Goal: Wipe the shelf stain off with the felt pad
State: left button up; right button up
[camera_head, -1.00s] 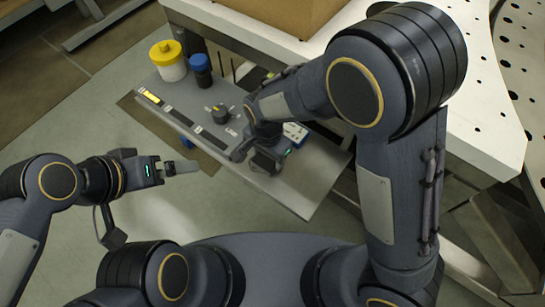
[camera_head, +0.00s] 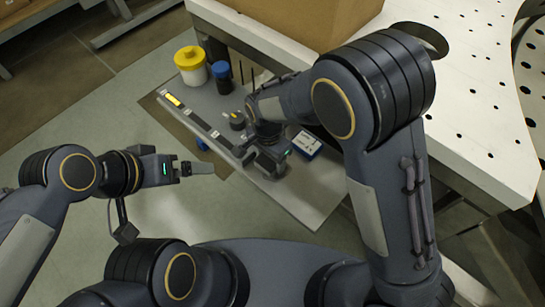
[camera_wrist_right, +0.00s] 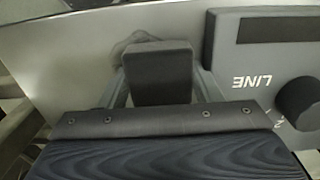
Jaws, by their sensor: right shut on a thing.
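My right gripper (camera_head: 264,164) is low over the grey shelf (camera_head: 312,196), near the end of a dark strip. In the right wrist view it is shut on the felt pad (camera_wrist_right: 161,76), a dark block between its two fingers. A faint darker stain (camera_wrist_right: 138,41) shows on the shelf around the pad's far end; the pad hides part of it. I cannot tell whether the pad touches the shelf. My left gripper (camera_head: 197,168) is away to the left over the floor, seen edge-on, with no object visible in it.
A yellow-lidded white jar (camera_head: 190,66) and a blue-capped dark bottle (camera_head: 222,77) stand at the shelf's back. A black knob (camera_head: 237,120) is close to my right gripper. A blue-and-white box (camera_head: 307,144) is right of it. The white perforated table (camera_head: 470,110) rises at right.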

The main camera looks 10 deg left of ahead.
aim_at(285, 176)
pick_arm(q)
jog(key=shift+f, duration=0.1)
pick_arm(e)
jog(key=shift+w+a+r, duration=0.25)
jog(key=shift+w+a, duration=0.1)
jog(key=shift+a, duration=0.3)
jog(key=shift+s+d, duration=0.25)
jog(key=shift+d, duration=0.1)
jog(key=shift+s+d+r, duration=0.1)
jog(key=shift+s+d, duration=0.2)
jog(key=shift+d, duration=0.15)
pick_arm(q)
jog(key=shift+w+a+f, duration=0.1)
jog(key=shift+w+a, duration=0.15)
jog(key=shift+a, duration=0.05)
pick_arm(e)
jog(key=shift+s+d+f, duration=0.15)
jog(key=shift+s+d, duration=0.55)
jog(key=shift+d, duration=0.35)
jog(key=shift+s+d+f, duration=0.1)
jog(key=shift+s+d, duration=0.55)
jog(key=shift+d, duration=0.35)
pick_arm(q)
notch_tip(285, 176, up, 6)
jog(key=p, duration=0.5)
jog(key=shift+f, duration=0.25)
pick_arm(e)
notch_tip(285, 176, up, 6)
jog(key=shift+r, duration=0.1)
